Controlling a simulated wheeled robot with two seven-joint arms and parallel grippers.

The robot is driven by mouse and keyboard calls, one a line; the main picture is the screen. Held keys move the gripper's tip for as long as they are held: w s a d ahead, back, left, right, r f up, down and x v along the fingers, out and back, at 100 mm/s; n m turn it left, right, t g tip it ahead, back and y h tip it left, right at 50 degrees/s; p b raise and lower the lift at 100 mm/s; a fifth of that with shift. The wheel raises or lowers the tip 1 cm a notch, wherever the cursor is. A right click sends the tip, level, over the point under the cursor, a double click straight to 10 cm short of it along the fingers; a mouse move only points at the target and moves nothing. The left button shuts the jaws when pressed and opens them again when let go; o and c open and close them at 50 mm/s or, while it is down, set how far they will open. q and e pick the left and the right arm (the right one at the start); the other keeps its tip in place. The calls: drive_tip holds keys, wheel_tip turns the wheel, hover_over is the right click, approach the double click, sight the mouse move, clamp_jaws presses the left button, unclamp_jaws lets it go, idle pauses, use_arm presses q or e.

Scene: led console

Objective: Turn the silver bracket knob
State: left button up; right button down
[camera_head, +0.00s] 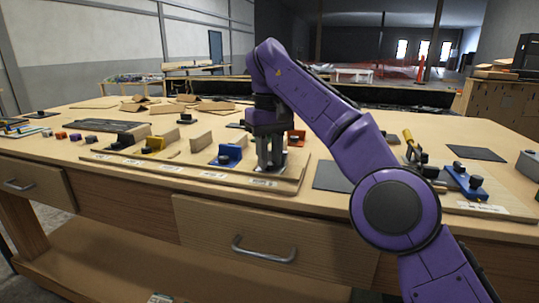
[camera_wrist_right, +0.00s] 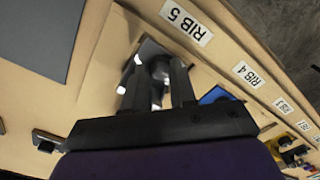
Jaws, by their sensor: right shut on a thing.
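The silver bracket with its dark knob (camera_wrist_right: 158,72) stands at the RIB 5 place on the wooden board, in the upper middle of the right wrist view. In the head view the silver bracket (camera_head: 281,160) is mostly hidden by my gripper. My right gripper (camera_head: 267,167) points down at the board's right end and is shut on the knob. Its two fingers (camera_wrist_right: 157,68) stand on either side of the knob in the right wrist view. My left gripper is in neither view.
A blue bracket (camera_head: 229,153) stands just left of my right gripper, with a yellow one (camera_head: 154,143) farther left. An orange bracket (camera_head: 297,136) is behind. A flat grey plate (camera_head: 331,177) lies to the right. A tool board (camera_head: 490,207) lies farther right.

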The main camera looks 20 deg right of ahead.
sight(270, 164)
drive_tip(key=shift+r, duration=0.15)
idle(0.6)
drive_tip(key=c, duration=1.2)
unclamp_jaws()
drive_tip(key=shift+o, duration=0.2)
drive_tip(key=shift+s, duration=0.15)
wheel_tip(270, 164, up, 11)
drive_tip(key=p, duration=0.9)
drive_tip(key=shift+p, duration=0.4)
drive_tip(key=shift+f, duration=0.2)
